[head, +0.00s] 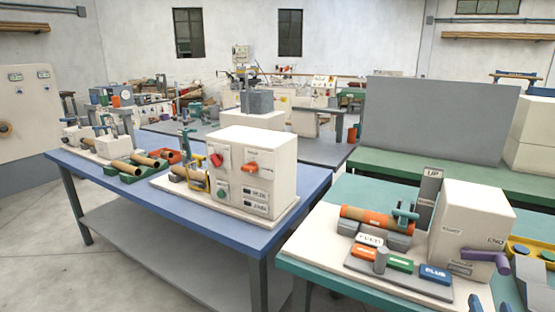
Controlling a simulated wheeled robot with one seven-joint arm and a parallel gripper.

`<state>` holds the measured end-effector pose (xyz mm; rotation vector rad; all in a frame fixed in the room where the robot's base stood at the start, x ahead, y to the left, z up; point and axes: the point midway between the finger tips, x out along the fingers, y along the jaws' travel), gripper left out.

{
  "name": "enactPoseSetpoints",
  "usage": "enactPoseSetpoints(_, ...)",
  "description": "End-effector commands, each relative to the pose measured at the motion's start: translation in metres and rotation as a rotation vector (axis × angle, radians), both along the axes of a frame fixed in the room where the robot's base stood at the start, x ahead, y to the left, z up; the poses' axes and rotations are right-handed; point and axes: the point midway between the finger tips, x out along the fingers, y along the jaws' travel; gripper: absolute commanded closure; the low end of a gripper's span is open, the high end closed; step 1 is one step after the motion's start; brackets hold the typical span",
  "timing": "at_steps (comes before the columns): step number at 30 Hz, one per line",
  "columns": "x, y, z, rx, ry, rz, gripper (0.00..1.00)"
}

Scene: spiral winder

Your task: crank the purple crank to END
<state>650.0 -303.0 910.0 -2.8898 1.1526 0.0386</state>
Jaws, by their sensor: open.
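The purple crank (490,261) is on the front face of a white box (467,215) at the right, on the teal table. Its arm runs from the box to a rounded end at the right. Small lettering on the box face includes END, to the upper right of the crank; the other labels are too small to read surely.
Left of the box are an orange-brown roll (375,222), a teal clamp (405,213), a grey UP plate (430,190) and coloured labelled blocks, one blue (435,274). A blue table (270,225) stands left.

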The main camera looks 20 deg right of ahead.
Motion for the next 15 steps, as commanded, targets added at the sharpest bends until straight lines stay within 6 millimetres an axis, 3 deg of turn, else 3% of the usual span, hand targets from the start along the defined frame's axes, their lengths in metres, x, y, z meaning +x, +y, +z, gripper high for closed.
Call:
enactPoseSetpoints(1, -0.006, 0.031, -0.01, 0.013, 0.02, 0.05, 0.49)
enactPoseSetpoints(6, -0.036, 0.117, -0.024, 0.036, 0.061, 0.206, 0.49)
enactPoseSetpoints(12, -0.085, 0.199, -0.023, 0.057, 0.11, 0.379, 0.49)
enactPoseSetpoints(15, -0.114, 0.231, -0.016, 0.064, 0.133, 0.46, 0.49)
